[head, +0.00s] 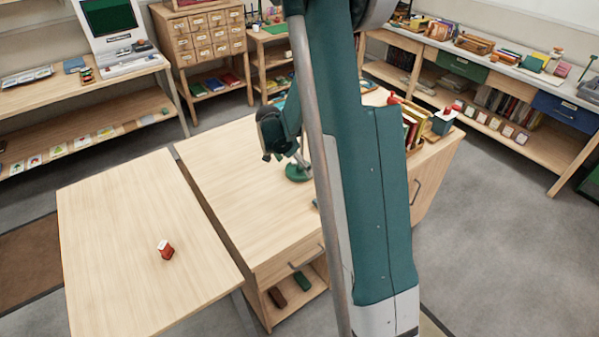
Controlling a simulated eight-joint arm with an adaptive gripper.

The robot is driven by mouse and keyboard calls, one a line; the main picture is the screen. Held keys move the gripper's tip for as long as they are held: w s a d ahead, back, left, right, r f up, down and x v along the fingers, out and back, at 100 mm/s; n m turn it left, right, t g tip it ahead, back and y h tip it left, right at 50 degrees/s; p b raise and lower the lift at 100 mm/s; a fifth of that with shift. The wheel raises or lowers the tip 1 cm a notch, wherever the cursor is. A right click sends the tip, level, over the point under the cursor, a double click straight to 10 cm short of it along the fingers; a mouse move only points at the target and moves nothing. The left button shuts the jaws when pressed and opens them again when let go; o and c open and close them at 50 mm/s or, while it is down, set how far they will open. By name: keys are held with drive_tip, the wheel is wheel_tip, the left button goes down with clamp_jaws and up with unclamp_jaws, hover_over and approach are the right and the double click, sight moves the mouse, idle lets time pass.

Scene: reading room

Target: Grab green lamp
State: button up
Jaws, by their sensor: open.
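A green lamp stands on the wooden cabinet top beside my arm; its round green base (298,173) and part of a thin metal stem show. The upper part of the lamp is hidden or hard to tell apart from my teal arm. My gripper (272,155), small and dark, is just left of the lamp's stem, above the cabinet top. It is open, and I see nothing held in it. Whether it touches the lamp cannot be told.
The cabinet top (225,170) left of the lamp is clear. Books (411,125) and a red-topped box (445,120) stand on the right. My arm covers the middle.

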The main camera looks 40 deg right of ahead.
drive_tip(key=shift+x, duration=1.35)
drive_tip(key=shift+c, duration=0.3)
drive_tip(key=c, duration=1.7)
drive_tip(key=shift+c, duration=0.2)
drive_tip(key=shift+w+r, duration=0.1)
drive_tip(key=shift+r, duration=0.1)
drive_tip(key=shift+r+p, duration=0.65)
drive_tip(key=shift+r, duration=4.15)
